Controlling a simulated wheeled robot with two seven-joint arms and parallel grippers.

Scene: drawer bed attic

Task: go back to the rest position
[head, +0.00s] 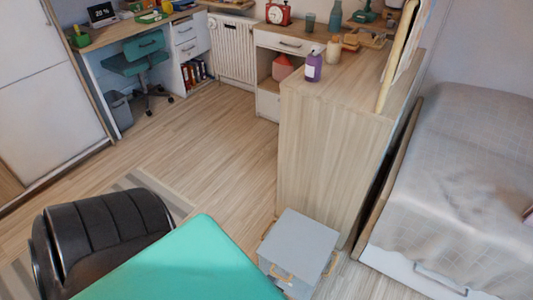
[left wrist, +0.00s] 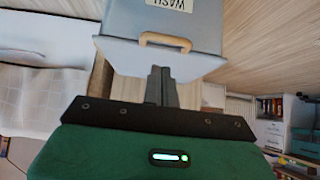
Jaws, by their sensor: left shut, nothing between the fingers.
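My left gripper (left wrist: 160,72) shows in the left wrist view. Its two dark fingers are together with nothing between them, and they overlap the pale face of a grey box (left wrist: 200,32) in the picture. The box has a wooden handle (left wrist: 165,41) and a label reading "WASH". I cannot tell whether the fingers touch it. In the head view a grey box (head: 301,238) with wooden handles stands on the floor at the bottom centre. Neither gripper's fingers show in the head view. My right gripper is in neither view.
A wooden cabinet (head: 330,165) stands behind the box, with a purple bottle (head: 313,67) on top. A bed (head: 465,170) is on the right. A desk (head: 120,32) and a teal chair (head: 143,57) are at the back left. The wooden floor (head: 205,140) between is clear.

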